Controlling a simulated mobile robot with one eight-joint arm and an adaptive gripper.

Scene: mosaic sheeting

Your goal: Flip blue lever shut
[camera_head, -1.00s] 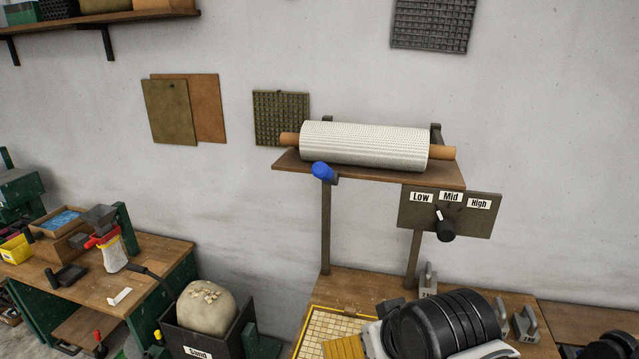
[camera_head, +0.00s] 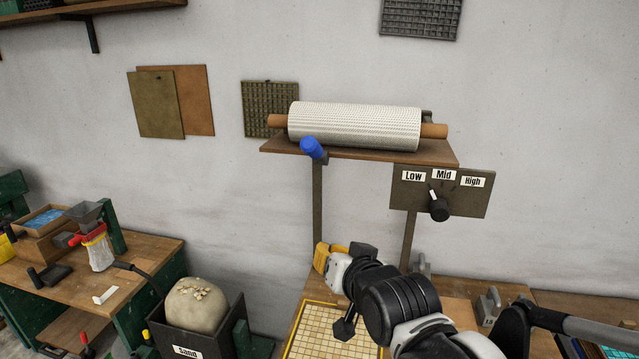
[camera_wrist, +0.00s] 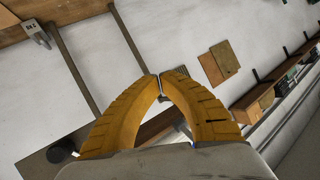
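The blue lever (camera_head: 312,147) sticks out at the front left of the wooden shelf (camera_head: 437,152), below the white roll. It tilts up and to the left. My gripper (camera_head: 323,252) has yellow fingers and is well below the lever, in front of the shelf's left post, apart from the lever. In the wrist view my gripper (camera_wrist: 160,77) shows its two curved fingers with their tips together and nothing held.
A white mesh roll (camera_head: 355,127) lies on the shelf. A panel marked Low, Mid and High with a dark knob (camera_head: 439,210) hangs at its right. A gridded tray (camera_head: 325,335) is on the bench below.

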